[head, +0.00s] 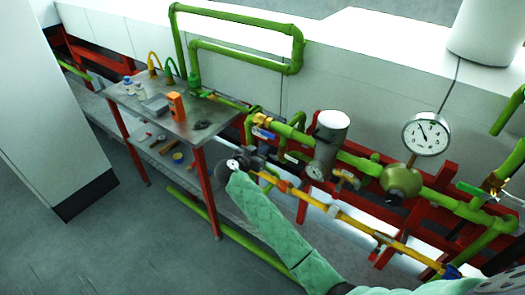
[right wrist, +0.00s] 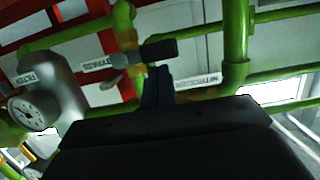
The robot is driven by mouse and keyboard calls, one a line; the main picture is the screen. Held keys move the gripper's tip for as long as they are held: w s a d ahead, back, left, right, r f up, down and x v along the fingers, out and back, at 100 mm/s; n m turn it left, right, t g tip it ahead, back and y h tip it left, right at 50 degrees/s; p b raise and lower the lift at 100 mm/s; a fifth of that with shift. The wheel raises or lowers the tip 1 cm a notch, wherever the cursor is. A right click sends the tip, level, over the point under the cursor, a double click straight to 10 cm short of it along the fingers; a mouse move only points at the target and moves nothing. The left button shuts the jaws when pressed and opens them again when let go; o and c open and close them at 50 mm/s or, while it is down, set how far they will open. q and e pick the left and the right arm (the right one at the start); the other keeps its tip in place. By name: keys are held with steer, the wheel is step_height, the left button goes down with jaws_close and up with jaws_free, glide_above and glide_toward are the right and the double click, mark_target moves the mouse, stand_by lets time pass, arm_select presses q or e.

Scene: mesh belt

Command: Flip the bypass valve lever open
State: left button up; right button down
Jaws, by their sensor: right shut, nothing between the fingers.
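In the right wrist view a short dark lever handle (right wrist: 158,51) lies nearly level across a green pipe fitting, beside a white label (right wrist: 98,62) too blurred to read surely. I take it for the bypass valve lever. My right gripper (right wrist: 158,70) is shut and empty, its fingertips just below the handle; I cannot tell whether they touch it. In the head view my right gripper (head: 258,157) is a dark shape at the end of the green-sleeved arm, in front of the pipework. There it hides the lever. My left gripper is out of view.
Green pipes and a grey filter canister (head: 330,140) stand right of the gripper, with a pressure gauge (head: 428,134) farther right. A yellow pipe (head: 345,218) runs low in front. A metal bench (head: 215,133) with small items stands to the left. The floor at left is clear.

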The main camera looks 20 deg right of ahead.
steer(key=shift+f, duration=0.1)
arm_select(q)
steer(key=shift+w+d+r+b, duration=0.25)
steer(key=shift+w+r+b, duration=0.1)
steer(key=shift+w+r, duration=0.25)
arm_select(e)
steer(key=shift+w+a+f+n, duration=0.1)
steer(key=shift+n, duration=0.3)
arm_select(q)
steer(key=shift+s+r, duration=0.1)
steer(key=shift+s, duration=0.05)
